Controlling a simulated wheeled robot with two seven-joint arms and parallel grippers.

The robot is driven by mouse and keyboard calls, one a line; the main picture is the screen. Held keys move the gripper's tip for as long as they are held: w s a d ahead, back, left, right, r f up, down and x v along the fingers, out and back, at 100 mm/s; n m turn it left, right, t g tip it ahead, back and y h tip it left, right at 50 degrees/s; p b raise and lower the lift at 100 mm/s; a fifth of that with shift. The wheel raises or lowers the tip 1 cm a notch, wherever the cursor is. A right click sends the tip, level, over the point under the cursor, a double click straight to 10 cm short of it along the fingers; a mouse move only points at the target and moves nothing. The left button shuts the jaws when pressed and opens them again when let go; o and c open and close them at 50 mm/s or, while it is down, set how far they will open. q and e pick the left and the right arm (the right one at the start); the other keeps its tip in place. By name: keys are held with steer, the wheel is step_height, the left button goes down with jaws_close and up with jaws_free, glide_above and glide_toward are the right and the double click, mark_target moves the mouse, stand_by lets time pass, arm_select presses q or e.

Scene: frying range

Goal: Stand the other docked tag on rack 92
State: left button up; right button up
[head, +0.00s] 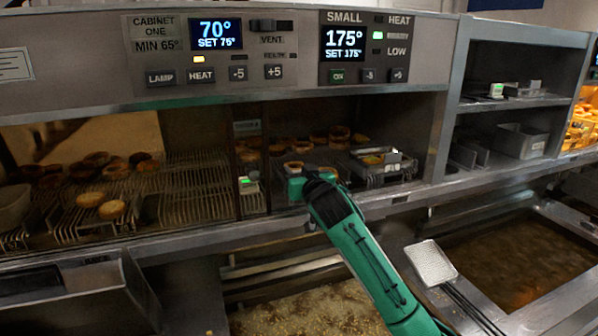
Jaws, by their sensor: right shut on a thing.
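My right gripper (297,183) reaches in from the lower right to the front edge of the heated cabinet. Another small tag with a green light (497,90) is on the upper shelf at the right. A pale tag-like piece (393,157) is on the metal tray in the right bay. I cannot read any rack number. My left gripper is not in view.
Wire racks (195,190) with browned food fill the cabinet's left bay. A metal tray (375,172) sits in the right bay. The control panel (270,50) overhangs the bays.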

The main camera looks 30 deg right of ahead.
steer(key=shift+f, duration=0.1)
steer(key=o, duration=1)
steer(key=shift+w, duration=0.1)
steer(key=shift+o, duration=0.2)
steer(key=b+v, duration=0.4)
steer(key=v, duration=1)
steer(key=shift+w, duration=0.1)
